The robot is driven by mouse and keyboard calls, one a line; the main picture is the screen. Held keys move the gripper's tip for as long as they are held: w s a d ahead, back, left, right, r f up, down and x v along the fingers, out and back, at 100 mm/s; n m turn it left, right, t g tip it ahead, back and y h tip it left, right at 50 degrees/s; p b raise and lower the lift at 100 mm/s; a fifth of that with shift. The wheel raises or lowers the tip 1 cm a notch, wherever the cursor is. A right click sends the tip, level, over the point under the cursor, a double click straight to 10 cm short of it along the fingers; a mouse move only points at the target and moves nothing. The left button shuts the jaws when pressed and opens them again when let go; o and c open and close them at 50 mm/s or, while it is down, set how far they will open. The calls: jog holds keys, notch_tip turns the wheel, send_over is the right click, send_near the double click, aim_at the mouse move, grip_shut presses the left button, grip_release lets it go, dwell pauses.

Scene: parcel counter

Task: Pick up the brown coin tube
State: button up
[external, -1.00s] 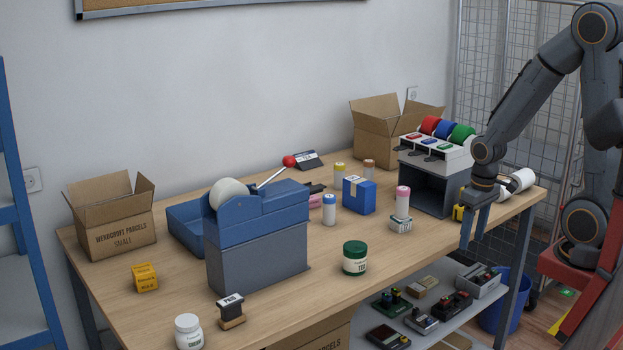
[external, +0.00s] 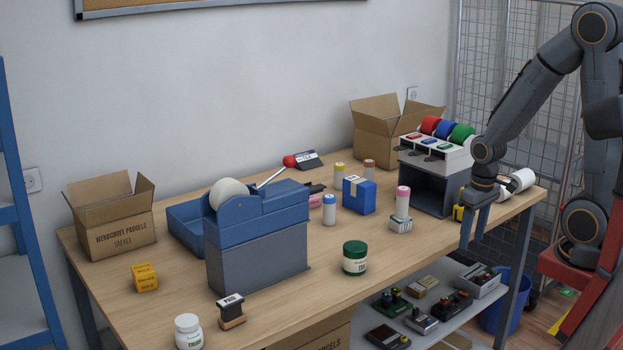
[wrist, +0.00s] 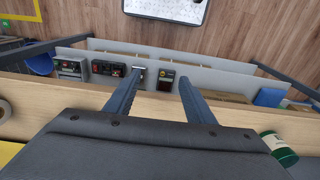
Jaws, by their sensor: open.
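The brown coin tube (external: 368,168) is a small white cylinder with a brown top. It stands toward the back of the counter in the external view, behind and right of a blue box (external: 358,196). Its lower part is partly hidden, and it does not show in the wrist view. My gripper (external: 473,241) hangs pointing down by the counter's front edge, right of and nearer the camera than the tube, well apart from it. In the wrist view my gripper (wrist: 160,76) has its two fingers spread with nothing between them.
Similar tubes with yellow (external: 339,173), blue (external: 329,210) and pink (external: 402,200) tops stand nearby; the pink one is on a small box. A green jar (external: 355,258) stands near the front edge.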

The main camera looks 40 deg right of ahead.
jog(key=w+a+r+m+t+p, duration=0.15)
jog(key=w+r+m, duration=0.25)
jog(key=w+r, duration=0.45)
jog(key=w+r+m+t+p, duration=0.25)
jog(key=w+r, duration=0.25)
jog(key=w, duration=0.7)
jog(key=w+a+r+m+t+p, duration=0.15)
jog(key=w+r+m, duration=0.25)
jog(key=w+r, duration=0.45)
jog(key=n+g+h+b, duration=0.2)
jog(key=n+b, duration=0.2)
jog(key=b, duration=0.5)
send_over(368, 173)
jog(key=s, duration=0.2)
jog(key=f, duration=1)
jog(key=a+f, duration=0.1)
jog(key=f, duration=0.4)
jog(key=shift+w+f, duration=0.1)
jog(key=shift+f, duration=0.15)
jog(key=shift+w+d+f, duration=0.25)
jog(key=shift+d+f, duration=0.15)
jog(key=shift+f, duration=0.1)
jog(key=shift+d+p+x, duration=0.2)
jog(key=shift+p+x, duration=1)
jog(key=shift+x, duration=2.3)
jog(key=shift+r, duration=0.1)
